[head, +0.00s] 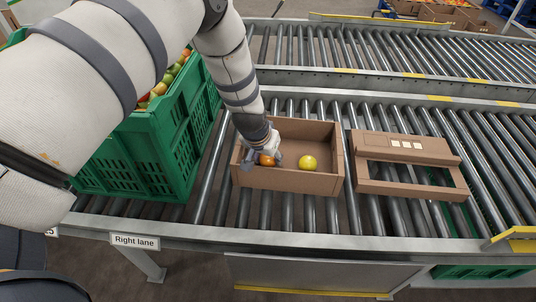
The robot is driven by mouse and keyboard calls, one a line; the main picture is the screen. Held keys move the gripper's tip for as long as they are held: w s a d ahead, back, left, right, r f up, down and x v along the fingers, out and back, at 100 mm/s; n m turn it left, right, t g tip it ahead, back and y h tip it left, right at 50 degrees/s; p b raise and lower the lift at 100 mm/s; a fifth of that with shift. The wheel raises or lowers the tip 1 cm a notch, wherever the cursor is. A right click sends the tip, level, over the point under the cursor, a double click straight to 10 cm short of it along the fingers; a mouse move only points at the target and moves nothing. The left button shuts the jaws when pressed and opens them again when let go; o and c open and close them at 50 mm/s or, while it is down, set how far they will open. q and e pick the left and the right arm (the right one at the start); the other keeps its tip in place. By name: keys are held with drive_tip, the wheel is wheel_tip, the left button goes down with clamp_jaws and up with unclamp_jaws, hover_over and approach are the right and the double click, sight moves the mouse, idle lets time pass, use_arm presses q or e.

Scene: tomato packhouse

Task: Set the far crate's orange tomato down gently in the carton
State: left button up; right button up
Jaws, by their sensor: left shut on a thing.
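My left gripper (262,156) reaches down into the left end of an open brown carton (290,181) on the roller conveyor. It is shut on an orange tomato (267,160), low inside the carton. I cannot tell whether the tomato touches the carton floor. A yellow tomato (308,162) lies in the carton to the right of the gripper, apart from it. A green crate (150,155) filled with red, green and orange tomatoes stands to the left, partly hidden by my left arm. My right gripper is not in view.
A second brown cardboard piece with an open window (408,148) lies on the rollers right of the carton. A sign reading "Right lane" (134,241) is on the front rail. Another roller conveyor (400,50) runs behind. Bare rollers lie between crate and carton.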

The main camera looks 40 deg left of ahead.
use_arm(q)
drive_tip(key=shift+f, duration=0.15)
drive_tip(key=o, duration=0.9)
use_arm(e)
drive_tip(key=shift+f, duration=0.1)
use_arm(q)
drive_tip(key=c, duration=0.4)
drive_tip(key=shift+o, duration=0.2)
wheel_tip(320, 180, up, 7)
drive_tip(key=p, duration=0.3)
drive_tip(key=shift+r+p, duration=0.2)
drive_tip(key=shift+p, duration=0.15)
drive_tip(key=shift+f, duration=0.2)
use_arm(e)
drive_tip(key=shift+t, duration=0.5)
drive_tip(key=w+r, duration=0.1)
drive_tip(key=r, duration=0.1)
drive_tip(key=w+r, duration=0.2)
